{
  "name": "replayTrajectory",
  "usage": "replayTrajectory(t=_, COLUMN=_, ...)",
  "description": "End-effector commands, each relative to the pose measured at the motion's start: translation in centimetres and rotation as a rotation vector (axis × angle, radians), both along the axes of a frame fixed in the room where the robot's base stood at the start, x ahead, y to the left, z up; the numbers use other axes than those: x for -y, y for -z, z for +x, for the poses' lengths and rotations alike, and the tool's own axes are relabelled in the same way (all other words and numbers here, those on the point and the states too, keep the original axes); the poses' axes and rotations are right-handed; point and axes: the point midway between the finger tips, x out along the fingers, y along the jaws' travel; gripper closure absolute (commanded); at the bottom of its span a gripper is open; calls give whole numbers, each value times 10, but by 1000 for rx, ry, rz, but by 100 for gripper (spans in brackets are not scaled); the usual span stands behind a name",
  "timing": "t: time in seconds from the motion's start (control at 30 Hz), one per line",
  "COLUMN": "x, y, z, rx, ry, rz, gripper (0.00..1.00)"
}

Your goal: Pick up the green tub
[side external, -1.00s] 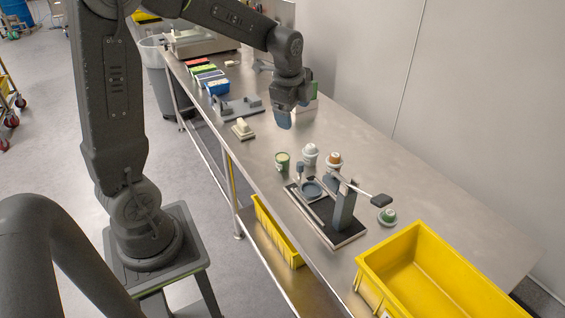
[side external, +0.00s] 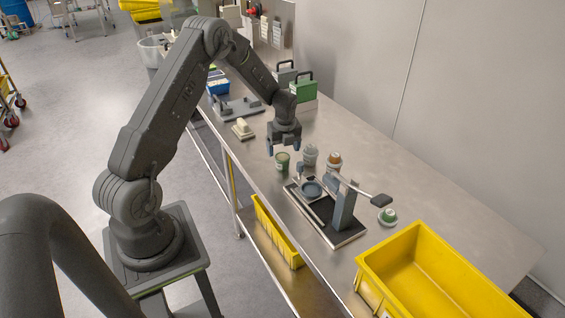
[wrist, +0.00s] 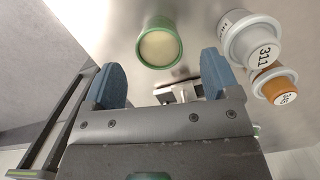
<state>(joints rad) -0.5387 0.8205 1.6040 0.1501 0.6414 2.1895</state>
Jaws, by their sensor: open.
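The green tub (side external: 282,162) stands upright on the steel table, left of the white-capped tub (side external: 310,155). In the wrist view the green tub (wrist: 158,46) shows its pale round top, just beyond the fingertips and roughly between them sideways. My gripper (side external: 284,148) is open, pointing down, just above and behind the tub in the side view. Its two blue fingers (wrist: 160,80) are apart with nothing held between them. The fingers are not around the tub.
An orange-topped tub (side external: 334,162) stands right of the white one; both show close to the right finger in the wrist view. A black-based stand with a lever (side external: 343,210) is in front. A yellow bin (side external: 372,268) sits at the near right.

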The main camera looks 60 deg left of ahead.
Motion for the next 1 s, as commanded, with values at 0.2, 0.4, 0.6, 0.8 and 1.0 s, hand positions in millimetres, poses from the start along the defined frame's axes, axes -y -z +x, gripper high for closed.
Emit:
replayTrajectory(t=0.2, x=-2, y=16, z=0, rx=-1, ry=-1, rz=-1, gripper=18)
replayTrajectory(t=0.4, x=-5, y=44, z=-1, rx=-2, ry=0, rz=-2, gripper=18)
replayTrajectory(t=0.6, x=-7, y=62, z=0, rx=-1, ry=0, rz=1, gripper=18)
replayTrajectory(t=0.8, x=-7, y=62, z=0, rx=1, ry=-1, rz=2, gripper=18)
replayTrajectory(t=1.0, x=-7, y=62, z=0, rx=1, ry=-1, rz=2, gripper=34)
